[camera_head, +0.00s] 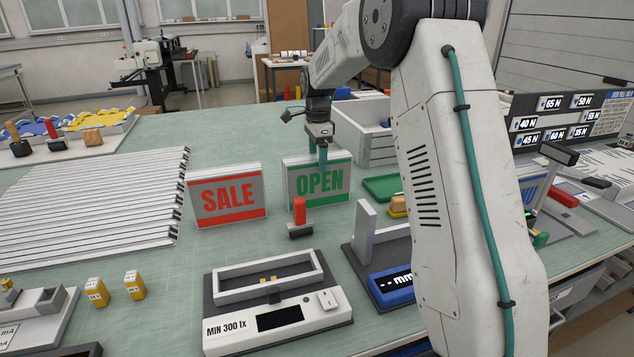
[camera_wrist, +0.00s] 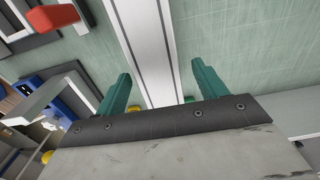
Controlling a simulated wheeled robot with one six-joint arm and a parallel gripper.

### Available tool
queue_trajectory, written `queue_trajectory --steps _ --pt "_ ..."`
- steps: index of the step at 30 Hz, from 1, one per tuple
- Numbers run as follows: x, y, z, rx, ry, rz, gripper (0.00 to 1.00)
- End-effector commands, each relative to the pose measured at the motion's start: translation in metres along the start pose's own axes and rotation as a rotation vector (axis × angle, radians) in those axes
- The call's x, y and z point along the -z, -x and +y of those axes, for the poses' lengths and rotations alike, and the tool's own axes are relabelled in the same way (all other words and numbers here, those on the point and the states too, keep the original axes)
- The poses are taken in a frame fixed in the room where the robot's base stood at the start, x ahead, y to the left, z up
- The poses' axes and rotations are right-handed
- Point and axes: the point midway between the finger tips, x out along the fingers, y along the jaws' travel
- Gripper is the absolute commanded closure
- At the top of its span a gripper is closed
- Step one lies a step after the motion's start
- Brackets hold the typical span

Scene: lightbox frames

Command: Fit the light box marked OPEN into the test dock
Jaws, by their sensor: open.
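The light box marked OPEN (camera_head: 320,184), grey with green bands and green letters, stands upright on the green bench. My gripper (camera_head: 322,153) is over its top edge, pointing down. In the wrist view my open teal fingers (camera_wrist: 160,74) lie on either side of the box's long pale top edge (camera_wrist: 148,32), with a gap on each side. How deep they reach is hard to tell. The test dock (camera_head: 222,295), an empty-looking rectangular frame on a base marked MIN 300 lx with a dark display, is nearer, at the lower middle.
A light box marked SALE (camera_head: 228,196) stands just left. A red-handled stamp (camera_head: 300,214) stands close in front of the OPEN box. A blue gauge marked mm (camera_head: 393,286) is right of the dock. Two yellow blocks (camera_head: 116,288) are left of it. A grey crate (camera_head: 372,140) is behind.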

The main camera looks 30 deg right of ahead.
Motion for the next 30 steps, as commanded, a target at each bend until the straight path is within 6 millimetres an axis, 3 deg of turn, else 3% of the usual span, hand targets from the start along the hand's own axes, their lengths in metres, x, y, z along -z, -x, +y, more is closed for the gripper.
queue_trajectory --steps 6,14,17,22,30 --pt "-0.001 -0.030 0.001 -0.002 0.001 0.000 0.29" --pt "-0.001 -0.034 0.001 -0.001 0.001 0.000 0.29" --pt "0.000 -0.033 0.001 -0.001 0.001 0.000 0.51" --pt "0.000 -0.033 0.001 -0.001 0.001 0.000 0.99" --pt "0.000 -0.032 0.001 0.001 0.001 0.000 1.00"
